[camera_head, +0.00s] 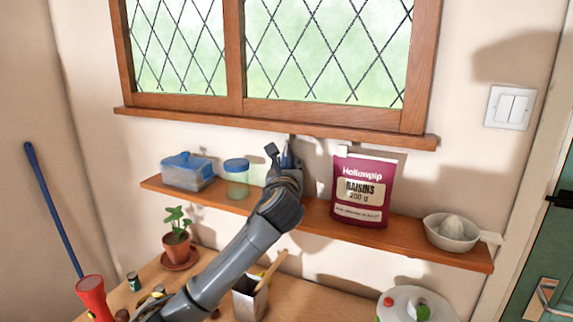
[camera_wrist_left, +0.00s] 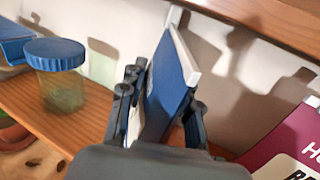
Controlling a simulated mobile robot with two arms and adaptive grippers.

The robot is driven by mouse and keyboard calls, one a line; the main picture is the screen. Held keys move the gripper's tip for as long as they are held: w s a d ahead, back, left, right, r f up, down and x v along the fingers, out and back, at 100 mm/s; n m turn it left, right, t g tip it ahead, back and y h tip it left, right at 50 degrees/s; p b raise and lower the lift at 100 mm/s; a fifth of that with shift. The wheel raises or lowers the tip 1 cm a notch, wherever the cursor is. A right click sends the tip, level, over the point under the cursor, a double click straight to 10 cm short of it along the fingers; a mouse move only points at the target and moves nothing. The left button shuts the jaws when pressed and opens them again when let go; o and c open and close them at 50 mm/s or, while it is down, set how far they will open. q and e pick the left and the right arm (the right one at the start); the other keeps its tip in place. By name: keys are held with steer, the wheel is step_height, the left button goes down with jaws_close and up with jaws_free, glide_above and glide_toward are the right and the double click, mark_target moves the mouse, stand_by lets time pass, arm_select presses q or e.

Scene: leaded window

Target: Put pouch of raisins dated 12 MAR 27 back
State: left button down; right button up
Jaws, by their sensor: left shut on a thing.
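A magenta pouch of raisins (camera_head: 361,190) stands upright on the wooden shelf (camera_head: 462,257), right of my left gripper (camera_head: 284,157). Its label reads "Hollowpip raisins 200 g"; I cannot read a date on it. Part of the pouch shows at the right edge of the left wrist view (camera_wrist_left: 290,140). My left gripper is above the shelf, below the window sill, shut on a flat blue thing (camera_wrist_left: 168,88) with a pale edge. That thing is seen nearly edge-on, its lower part is hidden by the gripper, and no print on it is readable. My right gripper is not in view.
A blue-lidded container (camera_head: 187,172) and a blue-lidded jar (camera_head: 237,178) stand left on the shelf; a white citrus juicer (camera_head: 452,232) stands right. The window sill (camera_head: 270,126) overhangs close above. Below are a potted plant (camera_head: 176,245) and a utensil holder (camera_head: 249,300).

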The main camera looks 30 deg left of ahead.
arm_select(q)
steer(key=c, duration=1)
jaws_free()
steer(key=shift+o, duration=0.2)
steer(key=shift+r, duration=0.1)
steer(key=b+v, duration=0.3)
steer(key=v, duration=0.9)
